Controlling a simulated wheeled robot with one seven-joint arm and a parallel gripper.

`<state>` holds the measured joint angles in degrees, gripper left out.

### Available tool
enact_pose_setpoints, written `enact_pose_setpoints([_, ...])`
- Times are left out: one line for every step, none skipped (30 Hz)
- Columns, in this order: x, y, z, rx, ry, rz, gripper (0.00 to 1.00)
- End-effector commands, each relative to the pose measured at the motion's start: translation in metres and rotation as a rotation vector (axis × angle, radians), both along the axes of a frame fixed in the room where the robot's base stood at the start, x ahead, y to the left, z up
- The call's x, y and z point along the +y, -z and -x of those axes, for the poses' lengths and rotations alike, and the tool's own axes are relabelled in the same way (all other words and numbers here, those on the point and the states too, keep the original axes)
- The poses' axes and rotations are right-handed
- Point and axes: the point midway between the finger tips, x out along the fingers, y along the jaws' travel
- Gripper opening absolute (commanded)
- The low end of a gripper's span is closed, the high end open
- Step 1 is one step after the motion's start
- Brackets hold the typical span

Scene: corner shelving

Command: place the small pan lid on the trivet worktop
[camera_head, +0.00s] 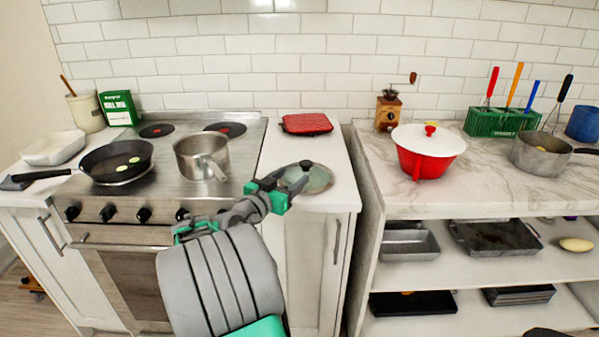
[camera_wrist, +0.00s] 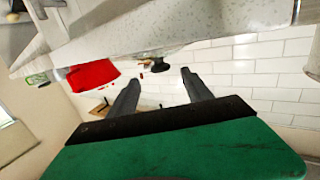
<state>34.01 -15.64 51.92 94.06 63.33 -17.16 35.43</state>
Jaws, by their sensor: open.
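The small pan lid (camera_head: 318,182) is glass with a dark knob. It appears to lie on the white trivet worktop (camera_head: 285,155), near the front edge and right of the stove. In the wrist view the dark lid knob (camera_wrist: 176,62) shows just beyond my fingertips. My gripper (camera_head: 288,183) is open and empty, at the left side of the lid and close to its knob. Its two fingers also show apart in the wrist view (camera_wrist: 160,76). The red trivet (camera_head: 306,124) lies at the back of the same worktop.
The stove on the left holds a black frying pan (camera_head: 116,160) and a steel saucepan (camera_head: 201,155). Across a narrow gap, the marble counter (camera_head: 470,190) holds a red pot with white lid (camera_head: 428,155) and a coffee grinder (camera_head: 389,112). The worktop's middle is clear.

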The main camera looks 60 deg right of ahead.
Motion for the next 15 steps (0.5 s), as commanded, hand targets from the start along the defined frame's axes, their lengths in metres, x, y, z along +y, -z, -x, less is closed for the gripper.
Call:
enact_pose_setpoints([0.014, 0.000, -0.003, 0.000, -0.007, 0.000, 0.58])
enact_pose_setpoints([0.021, 0.000, -0.004, -0.001, -0.006, 0.000, 0.58])
enact_pose_setpoints([0.030, -0.001, -0.004, 0.000, -0.006, 0.000, 0.58])
enact_pose_setpoints([0.036, -0.001, -0.004, 0.000, -0.005, 0.001, 0.58])
enact_pose_setpoints([0.041, -0.001, -0.004, 0.000, -0.005, -0.001, 0.58])
enact_pose_setpoints([0.047, -0.002, -0.004, -0.001, -0.004, 0.001, 0.58])
enact_pose_setpoints([0.051, -0.002, -0.004, -0.001, -0.004, 0.000, 0.58])
enact_pose_setpoints([0.053, -0.002, -0.004, 0.000, -0.002, 0.000, 0.58])
enact_pose_setpoints([0.056, -0.002, -0.003, 0.000, -0.001, 0.000, 0.58])
enact_pose_setpoints([0.057, -0.003, -0.003, 0.000, 0.000, 0.000, 0.58])
enact_pose_setpoints([0.058, -0.003, -0.003, 0.000, 0.000, 0.000, 0.58])
enact_pose_setpoints([0.058, -0.003, -0.003, 0.000, 0.000, 0.000, 0.58])
enact_pose_setpoints([0.058, -0.003, -0.003, 0.000, 0.001, 0.000, 0.58])
enact_pose_setpoints([0.058, -0.003, -0.003, 0.000, 0.001, 0.000, 0.58])
enact_pose_setpoints([0.058, -0.003, -0.003, 0.000, 0.001, 0.000, 0.58])
